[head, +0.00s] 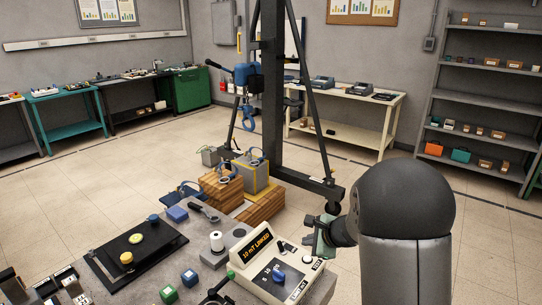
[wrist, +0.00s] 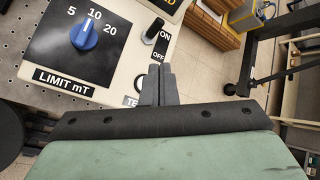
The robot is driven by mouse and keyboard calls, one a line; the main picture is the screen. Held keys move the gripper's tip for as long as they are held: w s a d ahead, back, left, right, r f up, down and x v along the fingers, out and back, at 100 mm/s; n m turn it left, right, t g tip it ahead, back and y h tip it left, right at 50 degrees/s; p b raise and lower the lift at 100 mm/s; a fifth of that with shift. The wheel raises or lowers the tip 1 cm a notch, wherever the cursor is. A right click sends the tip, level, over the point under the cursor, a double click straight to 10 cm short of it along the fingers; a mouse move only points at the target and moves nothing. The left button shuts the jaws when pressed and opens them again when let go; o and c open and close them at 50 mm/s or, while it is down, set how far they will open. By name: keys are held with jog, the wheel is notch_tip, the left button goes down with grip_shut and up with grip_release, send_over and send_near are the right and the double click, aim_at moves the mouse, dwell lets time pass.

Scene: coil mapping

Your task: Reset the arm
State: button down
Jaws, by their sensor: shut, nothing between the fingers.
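My gripper (wrist: 158,86) shows in the wrist view with its two dark fingers together and nothing between them. It is over the right edge of a cream control box. In the head view my arm stands at the right, and the green part of my gripper is just right of the control box (head: 262,273). In the wrist view the blue knob (wrist: 84,35) points near 10 on the LIMIT mT scale. I cannot tell whether the fingers touch the box.
A dark frame post (head: 272,90) stands behind, beside wooden blocks (head: 262,207).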

jog(key=s+a+r+n+g+y, duration=0.1)
jog(key=s+a+r+n, duration=0.15)
jog(key=s, duration=0.25)
jog(key=s+a+r+n+g, duration=0.1)
jog(key=s+a+r+n, duration=0.1)
jog(key=s+n, duration=0.15)
jog(key=s+d+r+n+g+h, duration=0.1)
jog(key=s+n, duration=0.5)
jog(key=s, duration=0.7)
jog(key=s+d+r+n+g+h, duration=0.1)
jog(key=s+d+n+g+h, duration=0.2)
jog(key=s+n, duration=0.4)
jog(key=s+d+h, duration=0.1)
jog(key=s+h, duration=0.1)
jog(key=s, duration=0.3)
jog(key=shift+s, duration=0.35)
